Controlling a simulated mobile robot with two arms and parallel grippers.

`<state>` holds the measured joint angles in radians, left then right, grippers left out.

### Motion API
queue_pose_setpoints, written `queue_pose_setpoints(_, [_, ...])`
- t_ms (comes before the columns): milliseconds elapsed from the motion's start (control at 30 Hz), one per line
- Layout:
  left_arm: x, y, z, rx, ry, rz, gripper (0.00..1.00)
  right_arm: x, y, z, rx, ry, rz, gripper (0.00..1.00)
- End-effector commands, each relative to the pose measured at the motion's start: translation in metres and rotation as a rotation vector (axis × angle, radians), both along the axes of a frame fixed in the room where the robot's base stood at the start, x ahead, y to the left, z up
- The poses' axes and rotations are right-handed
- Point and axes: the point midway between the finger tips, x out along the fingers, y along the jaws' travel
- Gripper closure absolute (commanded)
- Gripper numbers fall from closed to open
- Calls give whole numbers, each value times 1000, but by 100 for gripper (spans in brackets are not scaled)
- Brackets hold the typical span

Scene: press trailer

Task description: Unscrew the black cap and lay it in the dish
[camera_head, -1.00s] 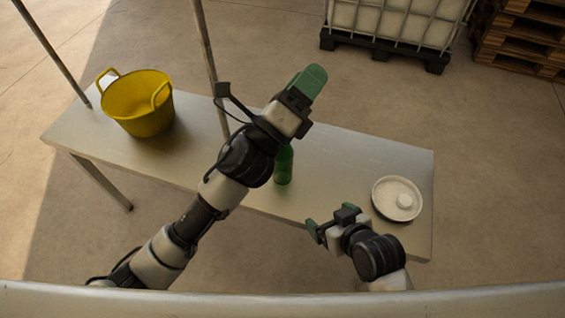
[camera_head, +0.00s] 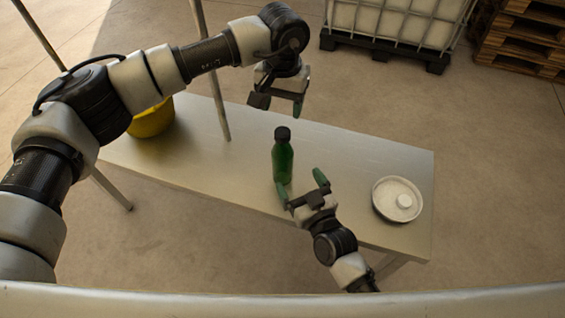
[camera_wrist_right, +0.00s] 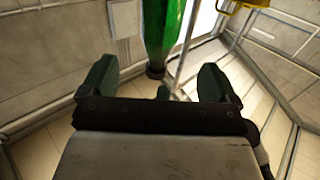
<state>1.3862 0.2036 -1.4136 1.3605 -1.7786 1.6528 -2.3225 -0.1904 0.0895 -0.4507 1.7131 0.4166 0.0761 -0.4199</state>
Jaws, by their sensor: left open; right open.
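The green bottle (camera_head: 283,163) stands upright on the table with its black cap (camera_head: 283,133) on top. In the right wrist view the bottle (camera_wrist_right: 163,28) appears inverted, its black cap (camera_wrist_right: 156,72) lowest, beyond the fingers. The white dish (camera_head: 389,189) lies near the table's right end, with a small round white thing in it. My left gripper (camera_head: 279,107) is open and empty, pointing down above and beyond the cap, apart from it. My right gripper (camera_head: 301,184) is open on the near side of the bottle, close to its lower part; it is empty. Its fingers also show in the right wrist view (camera_wrist_right: 157,78).
The yellow bucket (camera_head: 152,121) stands at the table's left, partly hidden by my left arm. The table (camera_head: 345,165) is bare between bottle and dish. A caged white tank (camera_head: 395,22) and wooden pallets (camera_head: 525,40) stand behind.

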Motion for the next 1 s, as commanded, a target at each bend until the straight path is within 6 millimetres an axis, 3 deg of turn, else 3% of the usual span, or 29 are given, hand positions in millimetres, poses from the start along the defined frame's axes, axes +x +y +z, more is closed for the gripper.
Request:
queue_pose_setpoints(500, [-1, -1, -1, -5, 3, 1, 40, 78, 36, 1, 1, 0, 1, 9])
queue_pose_setpoints(700, [-1, -1, -1, -6, 3, 1, 40, 90, 41, 0, 0, 2, 1, 9])
queue_pose_setpoints(1000, [-1, -1, -1, -6, 3, 1, 40, 91, 42, 0, 0, 2, 1, 9])
